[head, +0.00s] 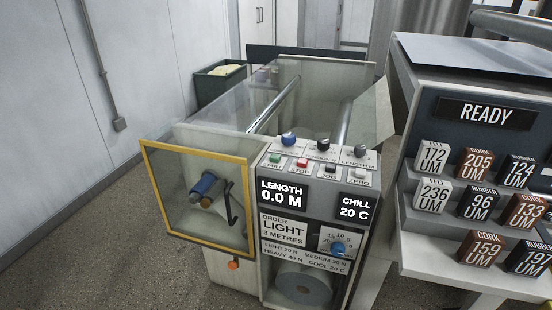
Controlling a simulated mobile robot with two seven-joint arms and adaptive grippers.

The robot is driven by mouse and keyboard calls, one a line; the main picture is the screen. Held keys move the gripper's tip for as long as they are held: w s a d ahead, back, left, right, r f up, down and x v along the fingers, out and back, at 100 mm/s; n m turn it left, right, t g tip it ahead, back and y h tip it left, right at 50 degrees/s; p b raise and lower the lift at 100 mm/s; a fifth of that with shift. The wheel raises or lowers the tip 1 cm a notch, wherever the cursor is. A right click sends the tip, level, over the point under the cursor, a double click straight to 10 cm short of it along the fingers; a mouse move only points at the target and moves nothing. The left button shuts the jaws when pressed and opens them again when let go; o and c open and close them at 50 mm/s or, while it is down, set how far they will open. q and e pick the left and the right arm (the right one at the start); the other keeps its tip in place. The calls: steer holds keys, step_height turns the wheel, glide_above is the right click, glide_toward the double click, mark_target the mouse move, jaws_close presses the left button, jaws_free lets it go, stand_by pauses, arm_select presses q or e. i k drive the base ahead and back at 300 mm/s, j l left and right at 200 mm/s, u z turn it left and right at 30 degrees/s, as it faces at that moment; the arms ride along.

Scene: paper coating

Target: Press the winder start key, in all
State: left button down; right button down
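The winder (222,262) stands in the middle of the head view, with a sloped control panel on top of its front cabinet. The green start key (275,158) is at the left end of a row of keys. To its right are a red stop key (302,163), a dark jog key (330,168) and a pale zero key (360,173). The length display (282,194) reads 0.0 M, and the chill display (355,208) reads 20 C. Neither of my grippers is in view, and nothing covers the start key.
Blue (288,138), black (323,144) and grey (360,151) knobs sit behind the keys. A yellow-framed clear guard (196,158) is at the left. A rack (412,240) of labelled blocks under a READY sign (487,113) stands close at the right. Open floor (90,250) lies left.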

mark_target(275, 158)
steer(key=i+j+z, duration=0.2)
steer(key=j, duration=0.35)
steer(key=i+j+z, duration=0.2)
steer(key=j, duration=0.4)
steer(key=j+z, duration=0.15)
steer(key=j, duration=0.45)
steer(key=i+j+z, duration=0.2)
steer(key=j, duration=0.45)
steer(key=k+l, duration=0.05)
steer(key=k, duration=0.05)
